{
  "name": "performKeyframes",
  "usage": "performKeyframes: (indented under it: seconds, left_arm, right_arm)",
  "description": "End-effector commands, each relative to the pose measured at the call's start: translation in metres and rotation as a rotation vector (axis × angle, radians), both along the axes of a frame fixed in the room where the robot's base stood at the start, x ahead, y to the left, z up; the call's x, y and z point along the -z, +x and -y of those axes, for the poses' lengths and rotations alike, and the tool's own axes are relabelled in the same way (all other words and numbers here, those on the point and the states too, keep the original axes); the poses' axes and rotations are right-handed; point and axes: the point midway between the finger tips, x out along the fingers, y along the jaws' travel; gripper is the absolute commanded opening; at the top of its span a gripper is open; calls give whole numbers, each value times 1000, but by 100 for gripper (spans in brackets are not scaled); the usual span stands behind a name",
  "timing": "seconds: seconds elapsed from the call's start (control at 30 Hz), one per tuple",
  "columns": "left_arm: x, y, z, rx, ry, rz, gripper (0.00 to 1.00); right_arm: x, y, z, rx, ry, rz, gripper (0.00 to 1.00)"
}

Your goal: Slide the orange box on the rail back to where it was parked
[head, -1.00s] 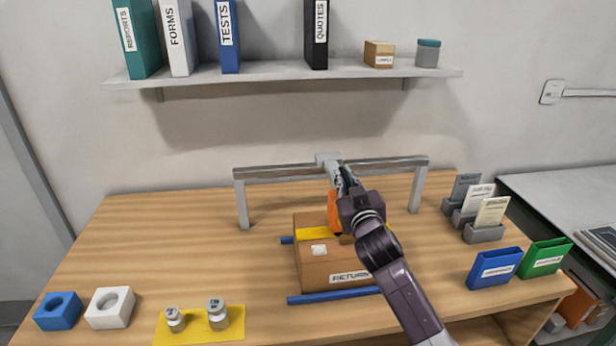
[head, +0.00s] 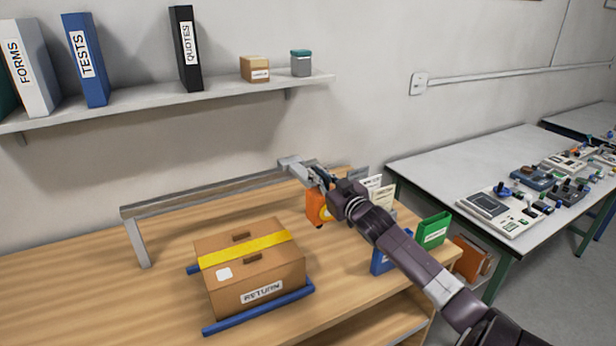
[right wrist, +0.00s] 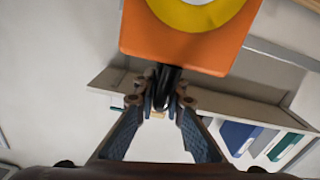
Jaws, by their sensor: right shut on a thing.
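The orange box (head: 315,205) hangs under the grey overhead rail (head: 215,194), right of the middle. A grey carriage (head: 291,164) sits on the rail above it. My right gripper (head: 319,177) is at the box's upper part, partly hiding it. In the right wrist view the orange box (right wrist: 185,50), with a yellow round mark, is close up. There my right gripper's fingers (right wrist: 165,98) are shut on its dark stem (right wrist: 166,80). My left gripper is not in view.
A brown carton (head: 255,280) with yellow tape stands between blue bars on the table, below and left of the orange box. Card holders and a green bin (head: 433,232) stand to the right, partly behind my arm. A shelf (head: 180,100) runs above.

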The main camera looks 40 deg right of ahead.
Motion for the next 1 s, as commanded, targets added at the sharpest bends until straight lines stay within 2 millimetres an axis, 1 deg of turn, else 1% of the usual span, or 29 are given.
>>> performKeyframes:
  seconds: [0.1, 0.37, 0.4, 0.53, 0.83, 0.93, 1.0]
  left_arm:
    - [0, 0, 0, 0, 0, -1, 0]
    - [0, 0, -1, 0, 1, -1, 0]
    - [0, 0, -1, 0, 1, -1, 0]
    - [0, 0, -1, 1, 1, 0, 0]
    - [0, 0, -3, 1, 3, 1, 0]
    - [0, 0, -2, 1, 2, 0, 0]
    - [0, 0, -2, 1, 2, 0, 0]
  right_arm:
    - [2, -1, 4, 4, -4, -5, 0]
    - [2, -1, 5, 6, -4, -5, 0]
    - [2, -1, 5, 6, -4, -5, 13]
    - [1, -1, 4, 6, -3, -4, 27]
    - [1, -2, 3, 4, -2, -3, 27]
    - [2, -6, 1, 3, -1, -3, 27]
    - [3, -13, 0, 3, -1, -4, 27]
